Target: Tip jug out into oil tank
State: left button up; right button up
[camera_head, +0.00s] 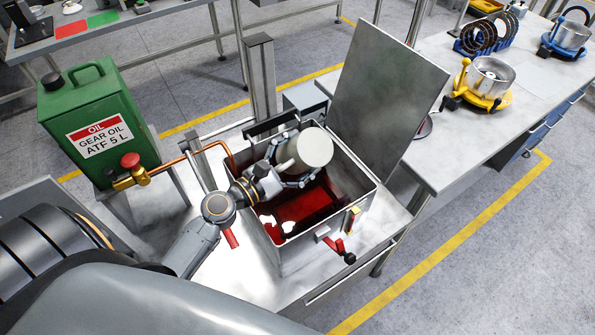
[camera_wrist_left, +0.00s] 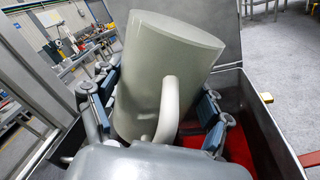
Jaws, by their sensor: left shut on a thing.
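A pale grey jug (camera_head: 308,149) is over the open oil tank (camera_head: 371,199), with its closed flat end facing up toward the head camera. Red oil (camera_head: 305,206) lies in the tank below it. My left gripper (camera_head: 292,168) is shut around the jug's body. In the left wrist view the jug (camera_wrist_left: 165,65) is tilted, its handle (camera_wrist_left: 168,108) toward the camera, and the blue-padded fingers (camera_wrist_left: 157,110) are on both sides of it. The jug's mouth is hidden in both views. My right gripper is not in view.
The tank's raised lid (camera_head: 385,90) stands behind it. A green gear oil can (camera_head: 100,115) with a brass tap (camera_head: 130,178) and copper pipe is at left. A red-handled valve (camera_head: 338,246) is on the tank's front. A bench (camera_head: 435,160) with silver pots is at right.

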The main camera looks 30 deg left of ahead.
pick_arm(q)
jog(key=shift+s+d+f+m+b, duration=0.15)
jog(key=shift+d+f+m+b, duration=0.05)
jog(key=shift+d+m+b, duration=0.25)
jog(key=shift+s+d+f+m+b, duration=0.2)
jog(key=shift+d+m, duration=0.1)
jog(key=shift+m, duration=0.25)
jog(key=shift+d+r+m, duration=0.15)
jog(key=shift+d+m, duration=0.2)
jog(key=shift+m, duration=0.35)
jog(key=shift+s+d, duration=0.1)
jog(key=shift+d, duration=0.05)
jog(key=s+d+m+p, duration=0.1)
jog(key=d+m, duration=0.3)
jog(key=m, duration=0.8)
jog(key=s+d+f+m+p, duration=0.1)
jog(key=d+m, duration=0.3)
jog(key=m, duration=0.9)
jog(key=shift+s+p, duration=0.55)
jog(key=shift+p, duration=0.35)
